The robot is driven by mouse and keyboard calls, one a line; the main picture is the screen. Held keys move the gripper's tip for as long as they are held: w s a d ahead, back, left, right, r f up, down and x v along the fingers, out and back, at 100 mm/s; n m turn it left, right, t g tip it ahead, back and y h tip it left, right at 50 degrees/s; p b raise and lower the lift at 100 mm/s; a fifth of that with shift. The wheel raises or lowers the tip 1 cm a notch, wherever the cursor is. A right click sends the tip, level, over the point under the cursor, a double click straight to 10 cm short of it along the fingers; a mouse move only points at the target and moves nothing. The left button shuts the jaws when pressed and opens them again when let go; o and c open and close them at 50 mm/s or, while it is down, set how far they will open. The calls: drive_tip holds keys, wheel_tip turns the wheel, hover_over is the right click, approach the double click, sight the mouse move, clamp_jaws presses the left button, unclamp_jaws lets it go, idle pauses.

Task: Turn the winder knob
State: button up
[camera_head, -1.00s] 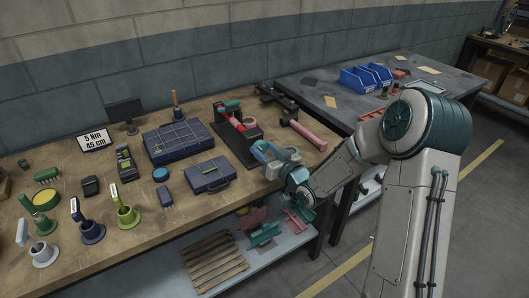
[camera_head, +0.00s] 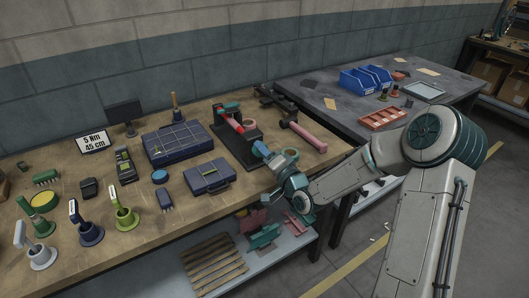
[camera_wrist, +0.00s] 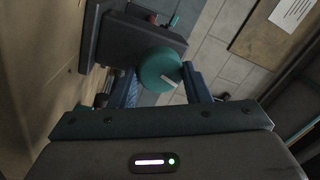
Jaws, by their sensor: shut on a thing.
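The knob sits against a dark block of the winder. In the head view, the winder (camera_head: 232,140) is a dark fixture with red parts and a teal handle on top, on the wooden bench. My gripper (camera_head: 262,151) is at the winder's near right end there, and it hides the knob.
A blue toolbox (camera_head: 209,177) lies left of my gripper, with a compartment organizer (camera_head: 178,144) behind it. A pink-handled tool (camera_head: 305,136) lies close on the right. The bench's front edge is below my wrist.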

drive_tip(key=m, duration=0.3)
drive_tip(key=m+p, duration=0.1)
drive_tip(key=m, duration=0.3)
drive_tip(key=shift+f+t+h, duration=0.1)
drive_tip(key=shift+t+h, duration=0.2)
drive_tip(key=shift+h, duration=0.1)
drive_tip(key=m, duration=0.6)
drive_tip(key=shift+s+h+p, duration=0.1)
drive_tip(key=shift+h+p, duration=0.2)
drive_tip(key=shift+h, duration=0.1)
drive_tip(key=shift+a+m, duration=0.1)
drive_tip(key=shift+m, duration=0.2)
drive_tip(key=o, duration=1)
drive_tip(key=shift+c, duration=0.2)
drive_tip(key=shift+s, duration=0.1)
